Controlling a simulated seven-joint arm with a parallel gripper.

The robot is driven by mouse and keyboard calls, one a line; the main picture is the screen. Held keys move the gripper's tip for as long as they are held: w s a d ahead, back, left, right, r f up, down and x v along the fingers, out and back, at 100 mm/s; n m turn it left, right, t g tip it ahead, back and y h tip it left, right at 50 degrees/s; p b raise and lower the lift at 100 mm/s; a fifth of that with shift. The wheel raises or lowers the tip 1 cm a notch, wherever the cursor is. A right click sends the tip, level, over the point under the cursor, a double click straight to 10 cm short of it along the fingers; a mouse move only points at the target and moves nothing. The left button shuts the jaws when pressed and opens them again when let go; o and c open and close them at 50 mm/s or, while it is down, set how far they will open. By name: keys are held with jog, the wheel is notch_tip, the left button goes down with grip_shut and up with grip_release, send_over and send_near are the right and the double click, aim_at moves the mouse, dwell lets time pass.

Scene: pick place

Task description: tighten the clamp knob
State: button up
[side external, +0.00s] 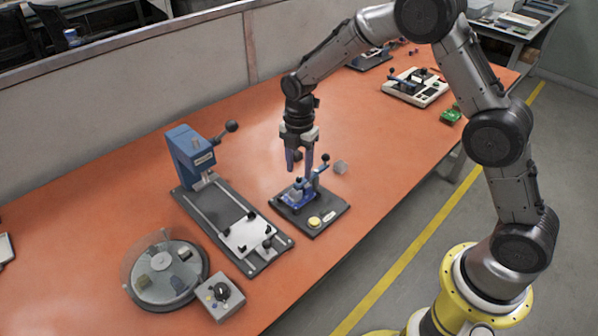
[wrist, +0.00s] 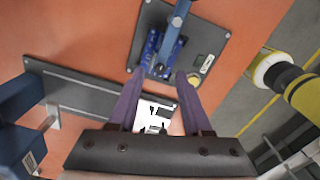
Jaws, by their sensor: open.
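A dark fixture plate (side external: 322,225) lies on the orange bench and carries a blue clamp device (side external: 297,194). A lever with a black ball knob (side external: 325,158) rises from it, and a small dark knob (side external: 298,181) sits lower on the device. I cannot tell which one is the clamp knob. My gripper (side external: 300,169) points down just above the device, its two purple fingers apart with nothing between them. In the wrist view the blue device (wrist: 153,46) and a blue lever (wrist: 176,28) lie just beyond the open fingertips (wrist: 160,72).
A blue press (side external: 192,152) with a long rail base stands left of the fixture. A round covered dish (side external: 165,275) and a control box with a black knob (side external: 221,291) are at front left. A yellow button (side external: 314,222) is on the plate.

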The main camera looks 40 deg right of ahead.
aim_at(299, 180)
jog(key=shift+f, duration=1.1)
grip_shut()
